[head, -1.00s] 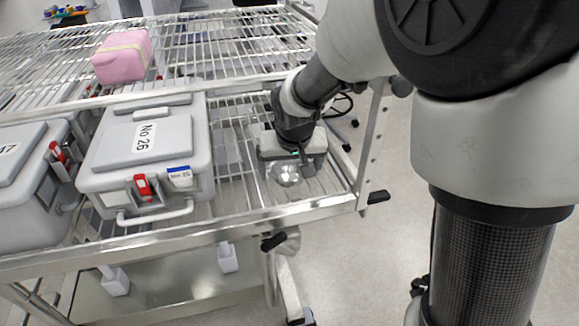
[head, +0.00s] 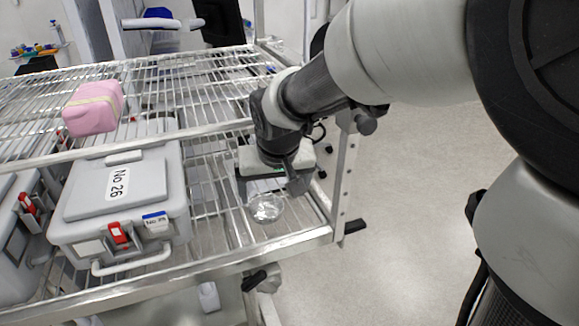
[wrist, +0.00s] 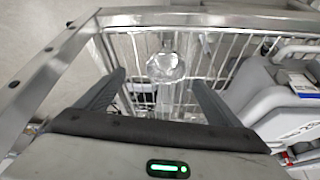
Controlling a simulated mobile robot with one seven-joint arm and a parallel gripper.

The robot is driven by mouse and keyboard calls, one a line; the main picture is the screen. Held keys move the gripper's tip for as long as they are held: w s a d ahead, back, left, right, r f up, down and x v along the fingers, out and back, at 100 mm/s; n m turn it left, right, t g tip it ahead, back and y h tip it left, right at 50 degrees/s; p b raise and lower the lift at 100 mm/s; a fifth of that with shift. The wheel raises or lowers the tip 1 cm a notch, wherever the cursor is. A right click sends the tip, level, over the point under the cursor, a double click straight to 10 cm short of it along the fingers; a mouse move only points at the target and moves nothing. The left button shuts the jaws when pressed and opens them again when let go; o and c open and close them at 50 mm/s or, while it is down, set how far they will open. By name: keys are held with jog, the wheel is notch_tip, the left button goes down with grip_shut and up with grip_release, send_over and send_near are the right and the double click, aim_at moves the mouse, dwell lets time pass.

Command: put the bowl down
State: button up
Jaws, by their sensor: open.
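The bowl (head: 266,208) is small, round and shiny metal or clear. It sits on the wire shelf (head: 215,222) near its front right corner. In the wrist view the bowl (wrist: 166,66) shows beyond and between my fingertips, apart from both. My gripper (head: 270,188) is just behind the bowl, with its fingers spread wide and nothing between them. In the wrist view my gripper (wrist: 158,82) has one finger on each side.
A grey case marked No 26 (head: 120,190) stands left of the bowl, with another grey case (head: 20,240) beyond it. A pink pouch (head: 92,108) lies on the higher rack behind. The shelf's metal rim (head: 190,275) runs along the front and right.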

jog(key=s+d+r, duration=0.3)
jog(key=s+d, duration=0.3)
jog(key=s, duration=0.3)
jog(key=s+d+r+m, duration=0.1)
jog(key=s+d+r, duration=0.3)
jog(key=s, duration=0.5)
jog(key=shift+s+d+t+h, duration=0.3)
jog(key=shift+s+d+t, duration=0.1)
jog(key=shift+d, duration=0.8)
jog(key=shift+r, duration=0.1)
jog(key=shift+c, duration=0.3)
